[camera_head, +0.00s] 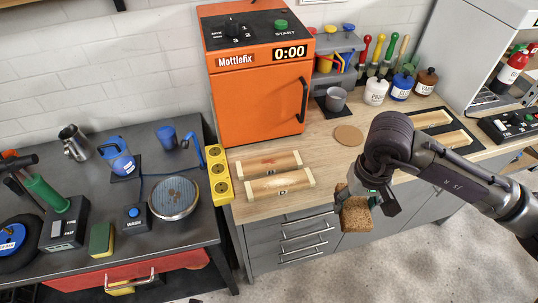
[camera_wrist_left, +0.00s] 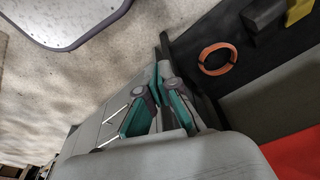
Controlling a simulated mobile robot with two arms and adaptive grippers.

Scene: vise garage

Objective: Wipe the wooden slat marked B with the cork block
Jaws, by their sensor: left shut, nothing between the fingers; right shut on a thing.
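My right gripper (camera_head: 370,194) is shut on the cork block (camera_head: 356,216), a brown speckled block. It holds the block in front of the counter's front edge, above the floor in the picture. Two pale wooden slats lie left of it on the counter: a far slat (camera_head: 266,163) with a reddish mark and a near slat (camera_head: 281,187) with a small dark letter. Two more slats, a far one (camera_head: 431,119) and a near one (camera_head: 455,139), lie at the right behind my right arm. I cannot read which is B. My left gripper (camera_wrist_left: 159,78) is shut and empty in the left wrist view.
An orange machine (camera_head: 258,95) stands behind the left slats. A round cork mat (camera_head: 349,135), a grey mug (camera_head: 336,99) and several jars are at the back. A yellow strip (camera_head: 220,175) borders the dark left bench (camera_head: 150,240). Bare wood lies right of the left slats.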

